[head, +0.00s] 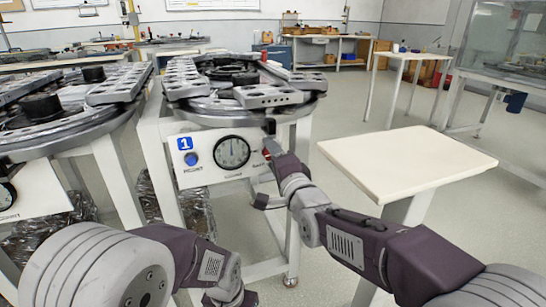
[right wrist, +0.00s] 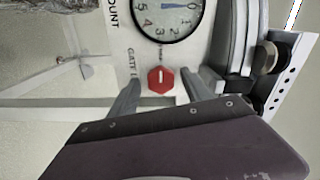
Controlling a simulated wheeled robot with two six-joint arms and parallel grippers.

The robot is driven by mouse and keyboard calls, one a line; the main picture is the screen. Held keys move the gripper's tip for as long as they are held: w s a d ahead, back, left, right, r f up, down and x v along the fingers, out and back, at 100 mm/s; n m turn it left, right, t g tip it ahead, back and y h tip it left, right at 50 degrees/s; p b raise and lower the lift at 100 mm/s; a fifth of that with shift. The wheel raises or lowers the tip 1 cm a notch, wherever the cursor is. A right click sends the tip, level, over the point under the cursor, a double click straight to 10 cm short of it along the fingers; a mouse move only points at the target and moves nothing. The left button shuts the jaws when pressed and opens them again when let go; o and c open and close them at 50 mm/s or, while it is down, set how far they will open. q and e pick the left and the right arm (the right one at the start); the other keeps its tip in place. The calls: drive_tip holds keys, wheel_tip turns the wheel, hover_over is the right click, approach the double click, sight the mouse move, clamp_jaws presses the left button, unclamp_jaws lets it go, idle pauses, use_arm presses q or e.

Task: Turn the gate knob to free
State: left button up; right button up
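The red gate knob (right wrist: 161,80) is six-sided with a pale line on its face, beside printed letters that begin "GATE". It sits on the white front panel (head: 205,172) of the ring track station marked 1. In the head view the knob is mostly hidden by my right gripper (head: 271,148). In the right wrist view my right gripper's fingers (right wrist: 161,88) are spread, one on each side of the knob, with visible gaps. I cannot tell how far its tips are from the panel.
A round dial (head: 232,152) and a blue button (head: 191,159) are left of the knob. Grey ring track pieces (head: 268,96) lie on top of the station. An empty cream table (head: 405,160) stands to the right. Another station (head: 45,140) stands at left.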

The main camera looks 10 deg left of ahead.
drive_tip(key=p+v, duration=0.2)
drive_tip(key=v, duration=0.7)
drive_tip(key=shift+p, duration=0.35)
drive_tip(key=s+d+f+n+g+h+p, duration=0.3)
drive_tip(key=d+f+n+g+h+p, duration=0.35)
drive_tip(key=d+f, duration=1.15)
drive_tip(key=s+d+f+n+g+h+p, duration=0.25)
drive_tip(key=s+d+g, duration=0.65)
drive_tip(key=s, duration=0.5)
wheel_tip(320, 180, up, 36)
drive_tip(key=t+p, duration=0.1)
drive_tip(key=p, duration=3.5)
drive_tip(key=shift+d+t+h, duration=0.35)
drive_tip(key=shift+d+h, duration=0.05)
drive_tip(key=shift+d, duration=0.05)
